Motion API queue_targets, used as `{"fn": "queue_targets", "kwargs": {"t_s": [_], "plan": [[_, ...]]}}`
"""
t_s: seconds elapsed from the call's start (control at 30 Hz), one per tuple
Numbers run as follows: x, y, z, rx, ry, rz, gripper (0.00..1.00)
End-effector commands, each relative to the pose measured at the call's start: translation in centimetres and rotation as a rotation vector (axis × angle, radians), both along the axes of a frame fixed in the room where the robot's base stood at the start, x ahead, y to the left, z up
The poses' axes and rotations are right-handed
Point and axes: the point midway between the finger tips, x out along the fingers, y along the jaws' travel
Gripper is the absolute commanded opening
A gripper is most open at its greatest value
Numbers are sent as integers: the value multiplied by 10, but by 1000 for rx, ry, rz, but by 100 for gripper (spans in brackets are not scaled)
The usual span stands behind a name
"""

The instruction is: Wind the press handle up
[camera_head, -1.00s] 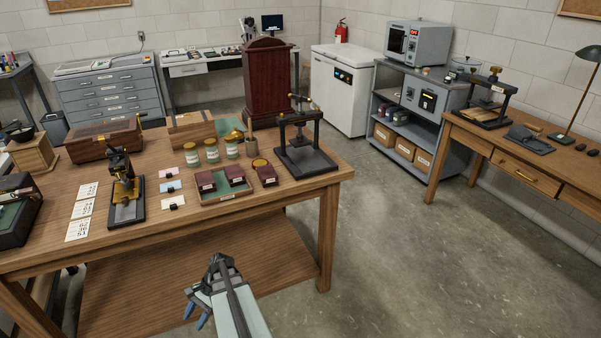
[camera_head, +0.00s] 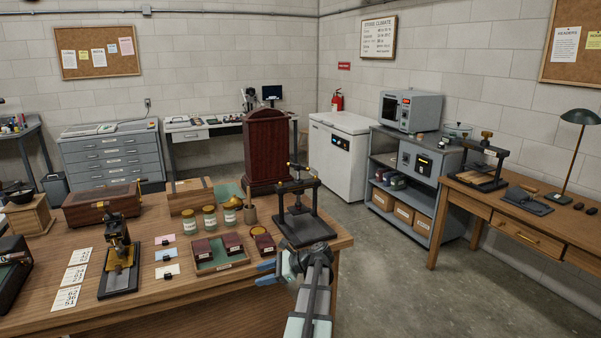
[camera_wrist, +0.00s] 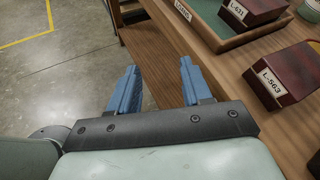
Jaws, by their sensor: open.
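A black press (camera_head: 306,230) stands at the right end of the wooden table. It has a flat base, two uprights and a crossbar. Its handle (camera_head: 297,167) is on top of the screw, with small brass-coloured ends. A second press (camera_head: 484,178) with a dark frame stands on the right-hand desk. My gripper (camera_head: 266,272) is in front of the wooden table's near edge, below and nearer than the black press, touching neither handle. In the wrist view its two blue fingers (camera_wrist: 158,88) are apart with nothing between them. Neither press shows in the wrist view.
A tray (camera_head: 222,267) with dark red boxes lies left of the black press, with another labelled box (camera_wrist: 283,75) beside it. Several jars (camera_head: 210,219) and a cup (camera_head: 250,214) stand behind. A tall wooden case (camera_head: 267,150) rises at the back. Floor is clear to the right.

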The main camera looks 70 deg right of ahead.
Motion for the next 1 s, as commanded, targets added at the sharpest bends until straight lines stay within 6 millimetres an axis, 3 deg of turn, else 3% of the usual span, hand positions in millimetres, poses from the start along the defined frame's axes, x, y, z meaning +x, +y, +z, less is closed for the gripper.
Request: {"fn": "queue_targets", "kwargs": {"t_s": [0.03,0.1,0.3,0.4,0.5,0.6,0.77,1.0], "plan": [[-9,-33,18,10,-26,-52,49],[-20,-78,44,34,-71,-133,49],[-51,-197,122,117,-213,-343,49],[-73,-251,164,164,-291,-433,49],[-94,-291,199,205,-358,-502,49],[-109,-317,224,237,-407,-546,49],[-120,-334,244,262,-445,-577,49],[-98,-340,245,266,-448,-577,49]]}}
